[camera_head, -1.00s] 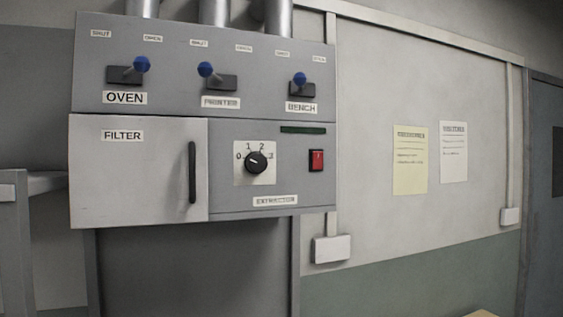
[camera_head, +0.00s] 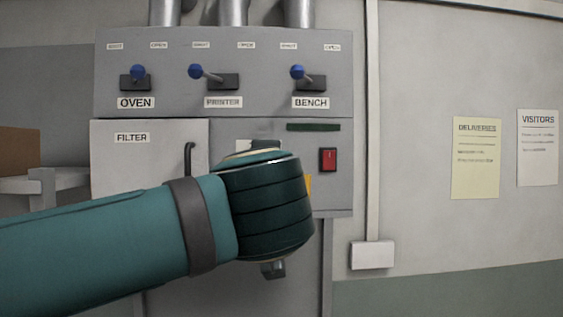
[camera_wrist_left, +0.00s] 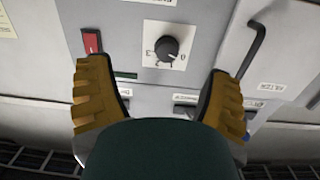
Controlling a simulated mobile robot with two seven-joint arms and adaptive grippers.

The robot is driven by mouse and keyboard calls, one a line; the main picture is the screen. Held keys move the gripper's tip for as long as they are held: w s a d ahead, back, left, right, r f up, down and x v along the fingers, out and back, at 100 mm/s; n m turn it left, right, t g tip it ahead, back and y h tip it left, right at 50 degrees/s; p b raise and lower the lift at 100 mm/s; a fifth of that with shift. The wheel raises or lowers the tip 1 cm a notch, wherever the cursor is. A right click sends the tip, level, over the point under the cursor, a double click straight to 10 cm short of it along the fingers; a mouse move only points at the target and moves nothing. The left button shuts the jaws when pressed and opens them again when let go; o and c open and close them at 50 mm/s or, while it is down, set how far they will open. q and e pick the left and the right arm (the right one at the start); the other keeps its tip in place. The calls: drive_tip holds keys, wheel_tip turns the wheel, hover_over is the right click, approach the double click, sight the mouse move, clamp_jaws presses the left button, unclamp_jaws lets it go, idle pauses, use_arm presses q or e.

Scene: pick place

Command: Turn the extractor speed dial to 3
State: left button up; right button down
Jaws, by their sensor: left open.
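The extractor speed dial (camera_wrist_left: 167,48) is a black round knob on a white plate marked 0 to 3. It shows upside down in the left wrist view, and its exact pointer setting is hard to read there. My left gripper (camera_wrist_left: 158,75) is open and empty. Its two orange-and-black fingers are spread to either side of the dial's line, with the dial beyond them and apart from them. In the head view my teal left arm covers the dial and most of the gripper; a bit of an orange finger (camera_head: 308,184) shows. My right gripper is out of view.
The red switch (camera_head: 328,160) is right of the dial area. The filter door handle (camera_head: 189,160) is to the left, close to my arm. Blue-knobbed levers for oven (camera_head: 137,72), printer (camera_head: 195,71) and bench (camera_head: 297,71) stick out above.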

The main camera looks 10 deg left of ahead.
use_arm(q)
drive_tip(key=shift+n+t+y, duration=0.3)
drive_tip(key=shift+n+y, duration=0.1)
drive_tip(key=shift+n, duration=0.1)
drive_tip(key=p+x, duration=0.1)
drive_tip(key=x, duration=0.3)
drive_tip(key=r+p+x, duration=0.1)
drive_tip(key=x, duration=0.3)
drive_tip(key=a+r+p+x, duration=0.1)
drive_tip(key=x, duration=0.3)
drive_tip(key=shift+w+a+r, duration=0.15)
drive_tip(key=shift+w+r, duration=0.05)
drive_tip(key=shift+w, duration=0.05)
drive_tip(key=c, duration=1.3)
